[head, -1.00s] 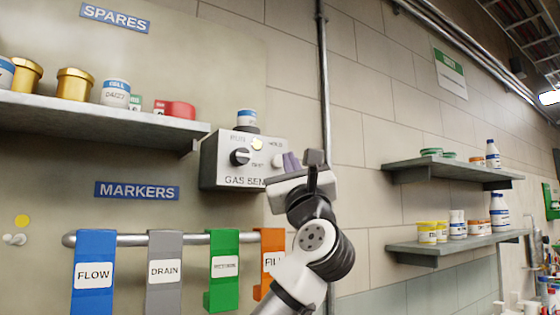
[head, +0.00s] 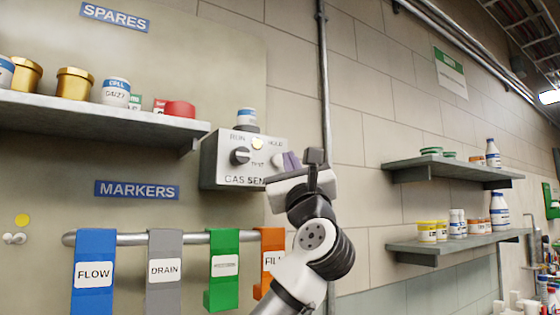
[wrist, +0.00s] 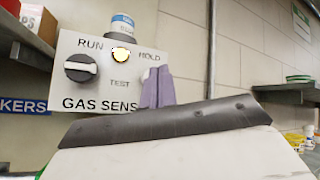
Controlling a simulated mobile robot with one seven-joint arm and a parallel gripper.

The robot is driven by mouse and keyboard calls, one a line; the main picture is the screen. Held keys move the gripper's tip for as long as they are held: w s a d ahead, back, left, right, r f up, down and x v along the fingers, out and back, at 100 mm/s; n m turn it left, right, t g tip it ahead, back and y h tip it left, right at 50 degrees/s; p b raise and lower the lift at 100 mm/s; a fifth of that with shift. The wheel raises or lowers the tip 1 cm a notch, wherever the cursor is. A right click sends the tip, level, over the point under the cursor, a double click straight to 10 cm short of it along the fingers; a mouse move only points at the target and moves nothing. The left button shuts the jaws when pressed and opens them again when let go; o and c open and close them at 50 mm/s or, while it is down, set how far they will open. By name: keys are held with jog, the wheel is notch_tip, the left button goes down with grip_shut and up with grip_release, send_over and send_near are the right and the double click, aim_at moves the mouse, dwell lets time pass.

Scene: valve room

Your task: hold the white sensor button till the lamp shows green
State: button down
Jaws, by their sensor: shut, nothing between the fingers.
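The grey-white gas sensor box (head: 222,165) is on the wall right of the spares shelf and shows close up in the wrist view (wrist: 98,88). Its lamp (wrist: 121,54) glows yellow, not green. The white button (wrist: 146,74) sits under the word HOLD, partly hidden by my fingers; it also shows in the head view (head: 277,160). A black knob with a white bar (wrist: 81,68) is on the left of the face. My gripper (head: 290,161) is shut and empty, its purple fingertips (wrist: 157,85) at the button. I cannot tell whether they press it.
Marker tags hang from a rail (head: 130,240) below. The spares shelf (head: 100,113) is to the left, and two grey shelves (head: 450,172) with bottles and jars are to the right. A vertical pipe (head: 323,90) runs behind my gripper.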

dwell(0.8)
jog(key=shift+w+a, duration=0.3)
jog(key=shift+w, duration=0.05)
jog(key=shift+w+a+p, duration=0.3)
jog(key=shift+w+p, duration=0.1)
dwell(1.9)
jog(key=shift+s+d, duration=0.55)
jog(key=shift+s, duration=0.2)
jog(key=shift+s+d+b, duration=0.45)
jog(key=shift+s+d, duration=0.3)
jog(key=shift+s, duration=0.3)
jog(key=shift+s+d+b, duration=0.4)
jog(key=shift+s+d, duration=0.35)
jog(key=shift+s, duration=0.25)
